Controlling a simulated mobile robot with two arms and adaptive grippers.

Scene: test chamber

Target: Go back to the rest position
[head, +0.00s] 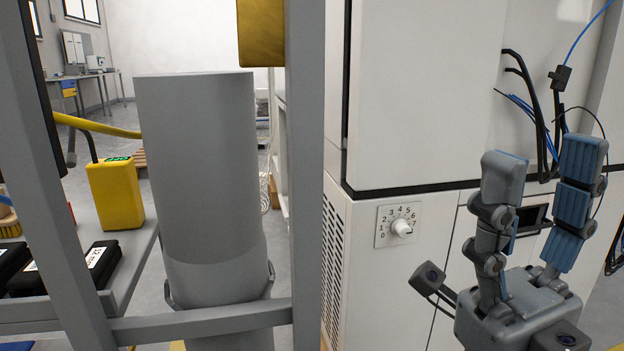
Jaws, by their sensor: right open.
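My right gripper (545,172) is at the right of the head view. Its two fingers with blue pads point up and stand apart, with nothing between them. It is in front of the white cabinet (420,90), to the right of the dial (402,227) on the cabinet's front. I cannot tell whether it touches the cabinet. My left gripper does not show in the head view.
A large grey cylinder (200,170) stands behind a grey metal frame (307,180) left of centre. A yellow box (116,193) and black cases (97,262) sit on a shelf at left. Black and blue cables (540,105) hang from the cabinet behind my right gripper.

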